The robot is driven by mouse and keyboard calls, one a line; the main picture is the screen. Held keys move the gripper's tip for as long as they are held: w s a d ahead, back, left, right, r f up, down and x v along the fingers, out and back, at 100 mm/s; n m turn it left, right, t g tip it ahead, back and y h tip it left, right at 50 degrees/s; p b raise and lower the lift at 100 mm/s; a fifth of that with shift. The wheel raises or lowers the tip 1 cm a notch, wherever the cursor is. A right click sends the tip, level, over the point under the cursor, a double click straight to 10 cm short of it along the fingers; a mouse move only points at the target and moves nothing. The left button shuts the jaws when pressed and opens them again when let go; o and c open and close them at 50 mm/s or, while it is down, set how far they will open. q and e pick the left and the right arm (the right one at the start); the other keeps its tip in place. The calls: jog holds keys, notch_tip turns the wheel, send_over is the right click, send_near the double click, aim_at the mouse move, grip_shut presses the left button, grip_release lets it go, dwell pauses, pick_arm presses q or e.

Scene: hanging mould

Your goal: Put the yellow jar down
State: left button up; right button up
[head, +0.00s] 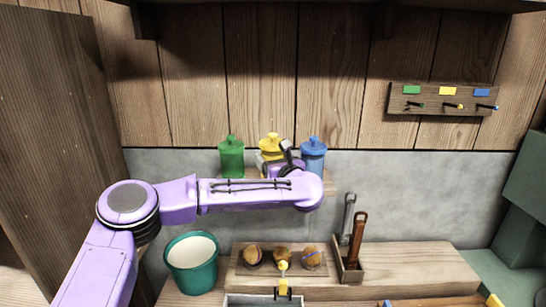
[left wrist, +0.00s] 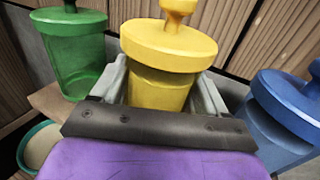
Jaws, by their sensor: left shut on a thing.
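The yellow jar (head: 270,143) is upright between the green jar (head: 231,158) and the blue jar (head: 313,157) in the head view. My left gripper (head: 270,162) is shut on it. In the left wrist view the yellow jar (left wrist: 165,62) sits between the pale fingers of my left gripper (left wrist: 162,92), its lid above them. The green jar (left wrist: 75,55) and the blue jar (left wrist: 285,115) stand apart from it on either side. My gripper and arm hide the yellow jar's base, so I cannot tell whether it touches the shelf (head: 329,186). My right gripper is not in view.
A teal bucket (head: 191,265) stands at lower left. A wooden tray (head: 240,268) with round brown things is below my arm. A holder with two handled tools (head: 352,240) stands to its right. A hook rack (head: 443,98) hangs on the wall at upper right.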

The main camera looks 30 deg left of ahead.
pick_arm(q)
jog(key=shift+w+f, duration=0.4)
jog(key=shift+f, duration=0.05)
jog(key=shift+s+b, duration=0.25)
jog(key=shift+b, duration=0.15)
jog(key=o, duration=1.1)
jog(key=shift+f, duration=0.1)
jog(key=shift+c, duration=0.2)
jog(key=o, duration=0.3)
jog(key=shift+w, duration=0.1)
jog(key=shift+r+p, duration=0.45)
jog(key=shift+p, duration=0.15)
jog(key=shift+s+d+f+b, duration=0.4)
jog(key=shift+s+d+b, duration=0.35)
jog(key=shift+b, duration=0.15)
jog(key=b+v, duration=0.3)
jog(key=v, duration=0.7)
jog(key=shift+r, duration=0.15)
